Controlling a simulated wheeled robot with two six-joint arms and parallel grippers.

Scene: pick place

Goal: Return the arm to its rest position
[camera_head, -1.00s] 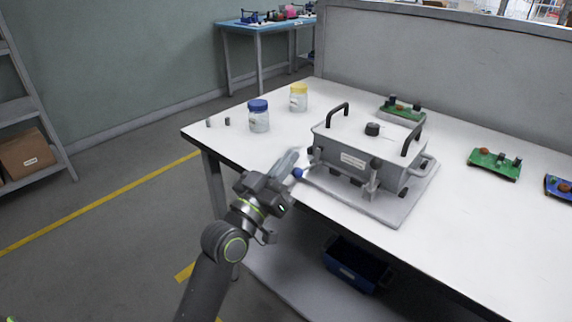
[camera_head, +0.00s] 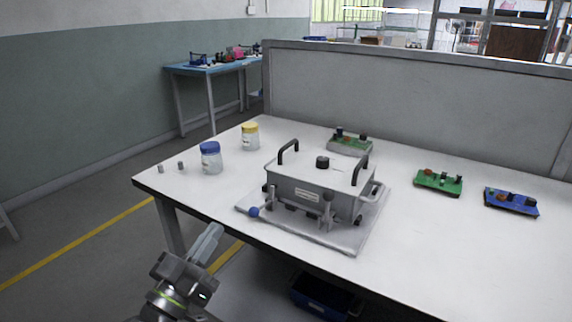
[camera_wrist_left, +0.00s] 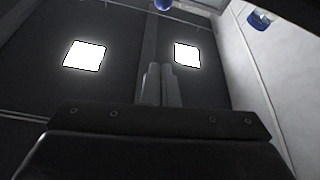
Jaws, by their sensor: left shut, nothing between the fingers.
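My left gripper (camera_head: 207,241) is at the lower left of the head view, in front of the white table (camera_head: 440,240) and clear of its front edge. Its two fingers are shut together with nothing between them. In the left wrist view the closed fingers (camera_wrist_left: 161,84) point up towards a dark ceiling with two bright lamps. My left forearm comes in from the bottom edge; the rest of the arm is out of the picture. My right gripper is not in view.
A grey box fixture (camera_head: 310,188) with black handles stands on a plate near the table's front edge. Jars with a blue lid (camera_head: 211,160) and a yellow lid (camera_head: 250,138) stand left. Circuit boards (camera_head: 438,183) lie right. A blue bin (camera_head: 318,300) sits below.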

